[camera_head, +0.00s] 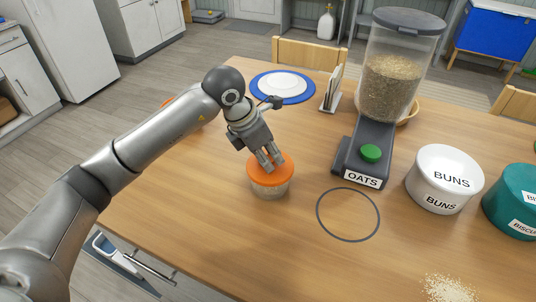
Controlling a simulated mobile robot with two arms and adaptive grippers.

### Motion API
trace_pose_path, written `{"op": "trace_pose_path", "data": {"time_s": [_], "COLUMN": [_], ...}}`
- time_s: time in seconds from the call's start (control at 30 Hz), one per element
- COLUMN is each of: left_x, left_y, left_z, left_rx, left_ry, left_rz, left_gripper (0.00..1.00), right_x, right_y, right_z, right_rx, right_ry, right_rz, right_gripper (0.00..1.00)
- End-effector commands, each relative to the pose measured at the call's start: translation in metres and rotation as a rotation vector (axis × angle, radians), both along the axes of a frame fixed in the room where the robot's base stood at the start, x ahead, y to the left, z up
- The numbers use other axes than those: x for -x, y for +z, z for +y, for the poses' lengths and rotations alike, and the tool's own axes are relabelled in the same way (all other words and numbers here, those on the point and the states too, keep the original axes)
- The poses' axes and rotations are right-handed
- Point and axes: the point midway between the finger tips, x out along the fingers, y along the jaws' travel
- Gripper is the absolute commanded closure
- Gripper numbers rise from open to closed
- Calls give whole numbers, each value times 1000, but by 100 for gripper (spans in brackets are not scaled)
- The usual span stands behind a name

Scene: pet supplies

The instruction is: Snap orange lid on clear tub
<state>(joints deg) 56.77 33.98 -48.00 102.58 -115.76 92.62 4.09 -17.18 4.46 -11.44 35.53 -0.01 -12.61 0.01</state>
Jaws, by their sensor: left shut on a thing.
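The clear tub (269,191) stands upright on the wooden table, left of the dark ring marking, with pale contents showing through its wall. The orange lid (284,176) sits over the tub's mouth and looks roughly level. I cannot tell from here whether its rim is snapped down. My left gripper (271,161) reaches down from above and behind, its fingers shut on the orange lid. The fingers hide part of the lid's top. My right gripper is not in view.
An oats dispenser (390,80) with a green button (371,153) stands right of the tub. A white BUNS canister (443,180) and a teal canister (513,205) stand farther right. A blue-rimmed plate (283,87) lies behind. Loose grains (448,289) lie at front right.

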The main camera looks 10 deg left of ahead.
Motion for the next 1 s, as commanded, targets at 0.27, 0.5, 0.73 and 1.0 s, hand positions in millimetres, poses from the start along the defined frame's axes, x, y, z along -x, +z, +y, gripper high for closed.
{"op": "trace_pose_path", "data": {"time_s": [0.27,0.5,0.73,1.0], "left_x": [0,0,0,0], "left_y": [0,-1,0,0], "left_z": [0,0,0,0], "left_rx": [0,0,-1,-1], "left_ry": [0,0,0,0], "left_rz": [0,-1,-1,-1], "left_gripper": [92,92,92,65], "right_x": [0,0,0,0], "right_y": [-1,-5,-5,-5], "right_z": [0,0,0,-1], "right_rx": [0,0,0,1], "right_ry": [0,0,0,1], "right_rz": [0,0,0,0], "right_gripper": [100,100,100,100]}}
